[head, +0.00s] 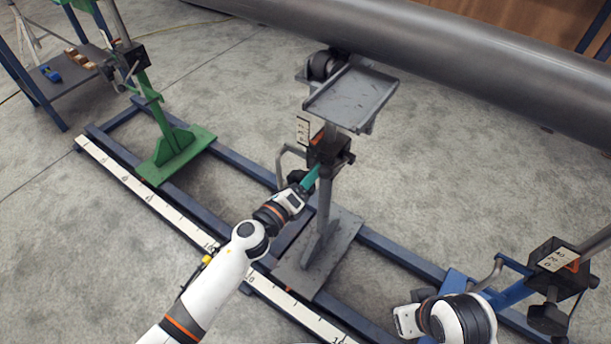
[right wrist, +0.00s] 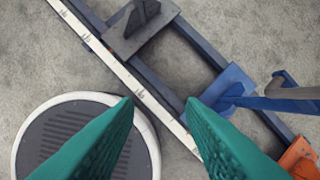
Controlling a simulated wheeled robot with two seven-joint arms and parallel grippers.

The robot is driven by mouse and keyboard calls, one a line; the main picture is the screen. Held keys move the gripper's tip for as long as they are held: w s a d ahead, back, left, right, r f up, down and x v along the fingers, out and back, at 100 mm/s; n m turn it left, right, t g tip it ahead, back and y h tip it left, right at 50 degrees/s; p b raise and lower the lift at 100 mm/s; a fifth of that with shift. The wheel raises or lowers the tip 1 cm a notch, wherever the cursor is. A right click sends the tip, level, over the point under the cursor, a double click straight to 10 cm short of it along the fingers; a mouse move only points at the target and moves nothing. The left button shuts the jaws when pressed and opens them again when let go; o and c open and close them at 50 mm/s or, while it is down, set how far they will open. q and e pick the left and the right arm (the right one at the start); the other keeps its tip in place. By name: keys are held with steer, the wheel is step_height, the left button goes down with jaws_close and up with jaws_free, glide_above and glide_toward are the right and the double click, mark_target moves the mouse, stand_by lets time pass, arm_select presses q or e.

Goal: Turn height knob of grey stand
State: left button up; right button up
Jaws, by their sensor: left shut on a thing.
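The grey stand (head: 325,200) stands upright on the blue rail frame, with a flat grey tray on top and a black clamp box (head: 328,146) on its column. My left gripper (head: 311,180) is at the column just below this box, its teal finger showing. It is shut on the dark height knob (head: 296,176), which the fingers and wrist partly hide. In the right wrist view my right gripper (right wrist: 160,101) is open and empty, over the rail. The foot of the grey stand (right wrist: 140,32) shows beyond its fingertips.
A green stand (head: 172,140) is to the left and a blue stand (head: 510,295) to the right, on the same rails with a white scale (head: 150,195). A large grey pipe (head: 460,55) lies behind. A side table (head: 75,75) holds small items at the far left.

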arm_select(q)
steer(key=shift+n+p, duration=1.5)
steer(key=shift+n, duration=3)
arm_select(e)
steer(key=s+x, duration=0.1)
steer(key=x, duration=1)
steer(key=shift+s+f+g, duration=0.2)
steer(key=shift+s+g, duration=0.1)
steer(key=shift+s, duration=0.05)
steer(key=shift+a, duration=0.1)
arm_select(q)
steer(key=o, duration=1)
steer(key=shift+s+a, duration=0.35)
steer(key=shift+s, duration=0.05)
steer(key=p+v, duration=0.1)
steer(key=v, duration=1)
arm_select(e)
steer(key=f, duration=0.2)
steer(key=s+f, duration=0.1)
steer(key=f, duration=0.1)
steer(key=shift+f, duration=0.25)
